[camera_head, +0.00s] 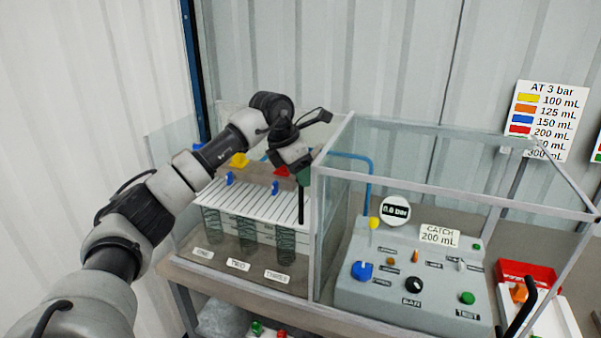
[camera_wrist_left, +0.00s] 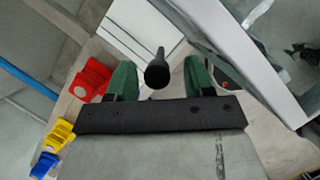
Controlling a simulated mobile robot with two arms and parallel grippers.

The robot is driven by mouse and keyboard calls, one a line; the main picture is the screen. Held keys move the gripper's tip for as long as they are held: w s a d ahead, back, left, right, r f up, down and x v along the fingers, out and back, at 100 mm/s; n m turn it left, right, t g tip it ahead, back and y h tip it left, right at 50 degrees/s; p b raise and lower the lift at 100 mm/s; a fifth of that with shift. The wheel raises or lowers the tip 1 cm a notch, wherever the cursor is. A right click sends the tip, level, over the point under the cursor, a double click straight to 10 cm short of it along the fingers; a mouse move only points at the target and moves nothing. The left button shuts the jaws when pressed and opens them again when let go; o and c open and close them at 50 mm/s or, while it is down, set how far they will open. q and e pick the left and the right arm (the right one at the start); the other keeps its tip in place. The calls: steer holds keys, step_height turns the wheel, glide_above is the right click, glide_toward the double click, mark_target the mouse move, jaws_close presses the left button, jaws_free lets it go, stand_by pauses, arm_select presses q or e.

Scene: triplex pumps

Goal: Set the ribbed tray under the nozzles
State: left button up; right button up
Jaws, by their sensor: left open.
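The white ribbed tray (camera_head: 262,204) lies level inside the glass enclosure, above several dark coiled columns (camera_head: 247,236). A black upright post (camera_head: 300,207) stands at its right end. My left gripper (camera_head: 303,176) is over that end, beside the glass divider, with its fingers open. In the left wrist view, the green fingers (camera_wrist_left: 160,78) stand either side of a black round-ended knob (camera_wrist_left: 157,70), with a gap on each side. White tray surface (camera_wrist_left: 138,28) shows beyond it. The nozzle outlets are hidden or too small to tell. My right gripper is not visible.
Yellow (camera_head: 239,160), blue (camera_head: 275,187) and red (camera_head: 282,171) valves stand around the tray. A grey control panel (camera_head: 400,285) sits right of the glass divider (camera_head: 330,215). Glass walls bound the tray area closely.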

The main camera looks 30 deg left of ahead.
arm_select(q)
steer(key=b+v, duration=0.2)
steer(key=v, duration=0.8)
steer(key=shift+s+r, duration=0.2)
steer(key=shift+r, duration=0.1)
steer(key=shift+f, duration=0.1)
